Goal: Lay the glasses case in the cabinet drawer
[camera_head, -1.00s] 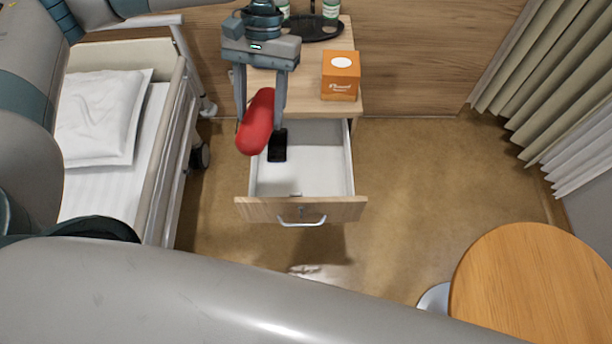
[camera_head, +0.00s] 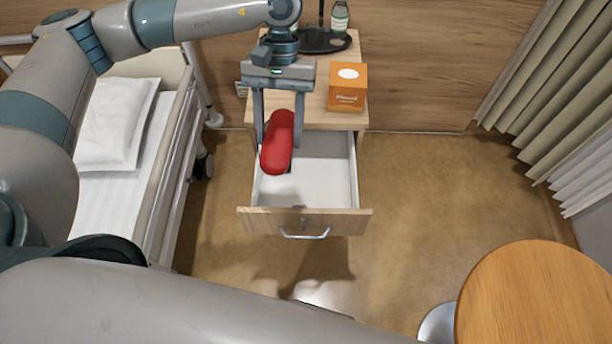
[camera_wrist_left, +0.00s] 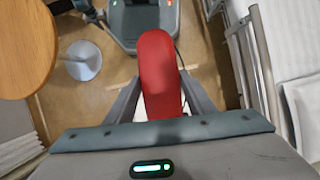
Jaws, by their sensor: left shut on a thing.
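The red glasses case (camera_head: 277,146) is held between the fingers of my left gripper (camera_head: 279,140). It appears above the left part of the open cabinet drawer (camera_head: 325,180); its exact height over the drawer floor is hard to judge. In the left wrist view the case (camera_wrist_left: 160,78) stretches away from between the two fingers. A dark item lies in the drawer and is now mostly hidden behind the case. The drawer is pulled out and its right part looks empty. My right gripper does not show.
An orange box (camera_head: 347,88) and a dark tray (camera_head: 322,42) with a bottle (camera_head: 340,17) stand on the cabinet top. A bed (camera_head: 150,190) is at the left. A round wooden table (camera_head: 540,300) is at the lower right. Open floor lies between.

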